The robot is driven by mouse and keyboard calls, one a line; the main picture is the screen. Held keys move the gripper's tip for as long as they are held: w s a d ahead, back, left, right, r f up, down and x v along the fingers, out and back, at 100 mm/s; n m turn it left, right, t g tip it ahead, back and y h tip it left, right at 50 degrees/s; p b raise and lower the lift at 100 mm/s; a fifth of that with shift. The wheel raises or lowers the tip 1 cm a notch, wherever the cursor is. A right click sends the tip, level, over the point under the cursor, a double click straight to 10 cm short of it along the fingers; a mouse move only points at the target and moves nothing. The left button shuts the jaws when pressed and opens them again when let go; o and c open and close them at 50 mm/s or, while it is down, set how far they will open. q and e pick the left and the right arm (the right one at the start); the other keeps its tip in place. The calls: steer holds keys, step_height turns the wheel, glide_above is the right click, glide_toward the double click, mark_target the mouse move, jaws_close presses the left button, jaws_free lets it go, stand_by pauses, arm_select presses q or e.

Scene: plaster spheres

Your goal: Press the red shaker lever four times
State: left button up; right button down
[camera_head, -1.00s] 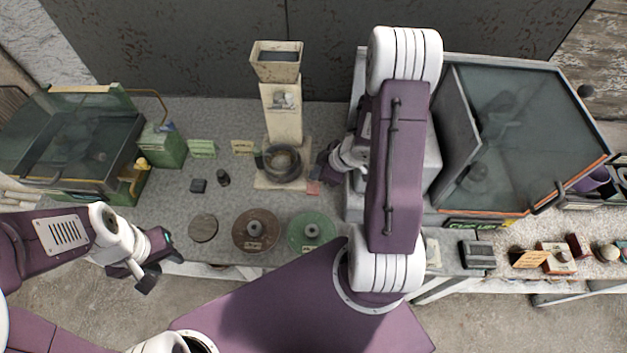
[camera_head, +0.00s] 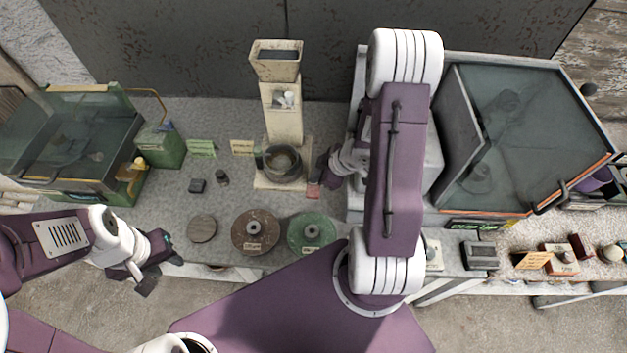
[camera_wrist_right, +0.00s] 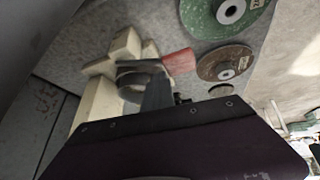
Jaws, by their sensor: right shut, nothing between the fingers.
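The red lever (camera_head: 314,190) juts from the right side of the beige shaker's base (camera_head: 262,182). In the right wrist view the red lever (camera_wrist_right: 180,62) shows just beyond my fingers. My right gripper (camera_head: 322,178) is shut and empty, close beside the lever; its arm partly hides it in the head view. In the wrist view the gripper (camera_wrist_right: 158,94) points at the shaker base; I cannot tell whether it touches the lever. A dark round bowl (camera_head: 266,168) sits on the base. My left gripper (camera_head: 160,273) is open and empty, by the table's front edge.
The shaker's tower and hopper (camera_head: 276,62) rise behind the bowl. A brown disc (camera_head: 246,245), a green disc (camera_head: 298,238) and a small grey disc (camera_head: 202,229) lie in front. A glass-lidded cabinet (camera_head: 520,130) stands right, a green machine (camera_head: 75,140) left.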

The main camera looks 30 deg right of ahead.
steer(key=shift+s+a+f+b, duration=0.1)
steer(key=shift+s+f+b, duration=0.1)
steer(key=shift+f+b, duration=0.25)
steer(key=shift+s+a+f+b, duration=0.1)
steer(key=shift+s+f+b, duration=0.05)
steer(key=shift+f+b, duration=0.3)
stand_by(0.7)
steer(key=shift+r, duration=0.1)
stand_by(0.4)
steer(key=r+p, duration=0.1)
steer(key=p, duration=0.1)
steer(key=w+r+p, duration=0.1)
steer(key=p, duration=0.1)
steer(key=d+r+p, duration=0.1)
steer(key=r, duration=0.1)
steer(key=shift+w+p, duration=0.2)
steer(key=shift+p, duration=0.2)
steer(key=r+p, duration=0.1)
steer(key=p, duration=0.1)
steer(key=w+r+p, duration=0.1)
steer(key=r+p, duration=0.1)
steer(key=d+r+p, duration=0.1)
steer(key=p, duration=0.1)
steer(key=shift+w+r+p, duration=0.35)
steer(key=shift+w+r, duration=0.05)
